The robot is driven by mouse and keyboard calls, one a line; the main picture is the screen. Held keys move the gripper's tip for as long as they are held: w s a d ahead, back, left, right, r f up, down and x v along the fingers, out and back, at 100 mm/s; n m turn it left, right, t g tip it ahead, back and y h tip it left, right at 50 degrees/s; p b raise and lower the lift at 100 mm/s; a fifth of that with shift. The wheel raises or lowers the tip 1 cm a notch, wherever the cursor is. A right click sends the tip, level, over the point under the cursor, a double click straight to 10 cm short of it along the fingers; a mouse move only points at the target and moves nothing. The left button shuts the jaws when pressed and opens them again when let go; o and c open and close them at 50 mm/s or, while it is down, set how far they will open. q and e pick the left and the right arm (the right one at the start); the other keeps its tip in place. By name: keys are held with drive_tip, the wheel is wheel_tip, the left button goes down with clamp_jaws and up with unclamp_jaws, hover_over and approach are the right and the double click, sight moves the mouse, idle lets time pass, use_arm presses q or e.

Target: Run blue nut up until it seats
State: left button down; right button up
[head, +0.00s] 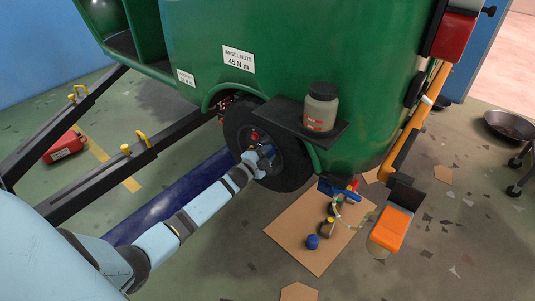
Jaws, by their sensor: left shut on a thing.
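The wheel (285,158) sits under the green rickshaw body, its dark hub facing me. My left gripper (260,158) is at the hub, its arm reaching in from the lower left. It is shut on a small blue piece (268,151), which looks like the blue nut, against the hub face. The fingers partly hide it, so I cannot tell whether it touches the rim. A red nut (255,135) shows on the hub just above the gripper.
A cardboard sheet (295,250) on the floor holds a blue cap-like piece (313,242) and several small coloured parts. A jar (321,106) stands on a black shelf (300,125) above the wheel. An orange-topped lamp-like object (391,229) stands to the right.

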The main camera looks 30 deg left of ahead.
use_arm(q)
drive_tip(key=shift+s+f+m, duration=0.1)
drive_tip(key=shift+m, duration=0.5)
drive_tip(key=c, duration=1.2)
unclamp_jaws()
drive_tip(key=shift+c, duration=0.2)
use_arm(e)
drive_tip(key=shift+a+r, duration=0.1)
use_arm(q)
drive_tip(key=s+a+p, duration=0.1)
drive_tip(key=s, duration=1.3)
drive_tip(key=shift+p, duration=0.35)
use_arm(e)
drive_tip(key=shift+s+d+r, duration=0.1)
drive_tip(key=shift+s+d, duration=0.05)
drive_tip(key=shift+d, duration=0.05)
